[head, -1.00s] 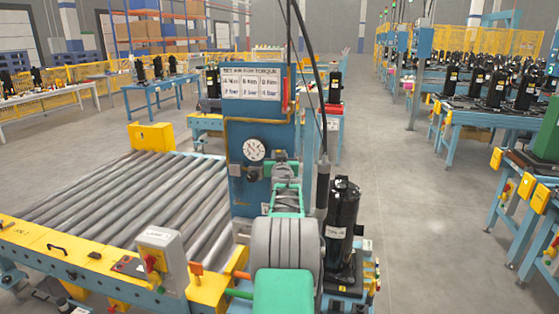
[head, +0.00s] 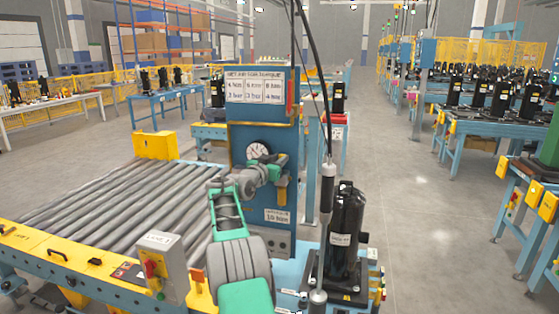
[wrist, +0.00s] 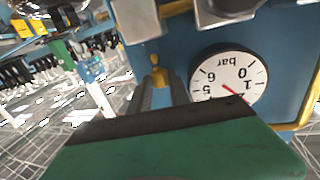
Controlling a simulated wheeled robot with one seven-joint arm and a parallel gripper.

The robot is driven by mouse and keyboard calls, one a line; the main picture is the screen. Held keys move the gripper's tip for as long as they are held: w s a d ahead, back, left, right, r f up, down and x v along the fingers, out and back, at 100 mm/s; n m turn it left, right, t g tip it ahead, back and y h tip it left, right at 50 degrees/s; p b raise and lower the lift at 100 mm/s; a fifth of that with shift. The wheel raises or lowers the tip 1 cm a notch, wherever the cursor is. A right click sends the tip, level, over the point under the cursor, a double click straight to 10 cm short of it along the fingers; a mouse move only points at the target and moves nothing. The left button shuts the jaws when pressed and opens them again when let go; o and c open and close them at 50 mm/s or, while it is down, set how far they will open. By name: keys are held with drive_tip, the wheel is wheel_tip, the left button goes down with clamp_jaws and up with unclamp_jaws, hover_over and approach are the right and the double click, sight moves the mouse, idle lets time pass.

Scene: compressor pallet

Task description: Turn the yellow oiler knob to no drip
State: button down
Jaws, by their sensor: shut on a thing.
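The yellow oiler knob (wrist: 158,76) shows in the wrist view at the ends of my gripper's fingers, in front of the blue panel (wrist: 285,40). My gripper (wrist: 163,86) is shut on the knob, with a grey finger on each side. Most of the knob is hidden by the fingers. In the head view my gripper (head: 279,165) is at the panel (head: 262,125), and the knob cannot be made out clearly behind it. The round white gauge (wrist: 229,78) is beside my gripper, upside down in the wrist view. It also shows in the head view (head: 256,151), partly covered by my arm.
Grey metal fittings (wrist: 216,10) lie close to the fingers. A black compressor (head: 346,235) stands right of the panel, with a hanging tool (head: 327,185) on a cable in between. A roller conveyor (head: 130,205) is at left. A grey switch box (head: 162,265) is at front.

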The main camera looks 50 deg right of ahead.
idle(0.3)
drive_tip(key=c, duration=1.5)
unclamp_jaws()
drive_tip(key=s+a+b, duration=0.1)
drive_tip(key=a+b, duration=0.1)
drive_tip(key=a, duration=0.5)
drive_tip(key=shift+s+a, duration=0.25)
drive_tip(key=shift+a, duration=0.05)
